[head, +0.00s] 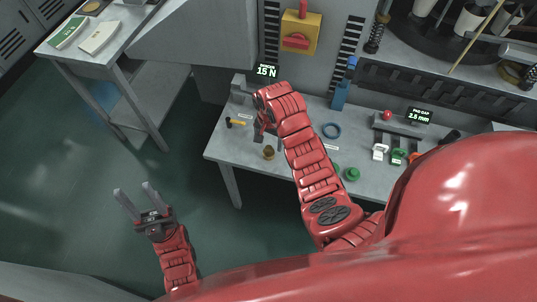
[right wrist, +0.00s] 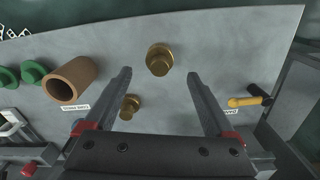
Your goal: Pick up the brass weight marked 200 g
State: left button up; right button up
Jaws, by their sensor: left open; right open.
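Two brass weights show in the right wrist view. The larger-looking weight (right wrist: 159,58) stands beyond and between my right gripper's fingertips, untouched. The smaller-looking weight (right wrist: 130,106) is close to the left finger, partly hidden by the gripper. I cannot read a 200 g mark on either. In the head view one brass weight (head: 268,153) stands near the bench's front edge; the other is not clearly visible there. My right gripper (right wrist: 159,76) is open and empty above the bench. My left gripper (head: 136,190) is open and empty over the floor, away from the bench.
A yellow box (head: 300,33) hangs behind. A side table (head: 112,50) with books stands at left. Bench surface around the larger-looking weight is clear.

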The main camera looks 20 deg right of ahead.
aim_at(269, 148)
jog(key=shift+s+f+p, duration=0.1)
jog(key=shift+f+p, duration=0.4)
jog(key=shift+p, duration=0.1)
notch_tip(269, 148, down, 2)
jog(key=shift+f+p, duration=0.15)
jog(key=shift+p, duration=0.4)
jog(key=shift+f, duration=0.95)
grip_shut()
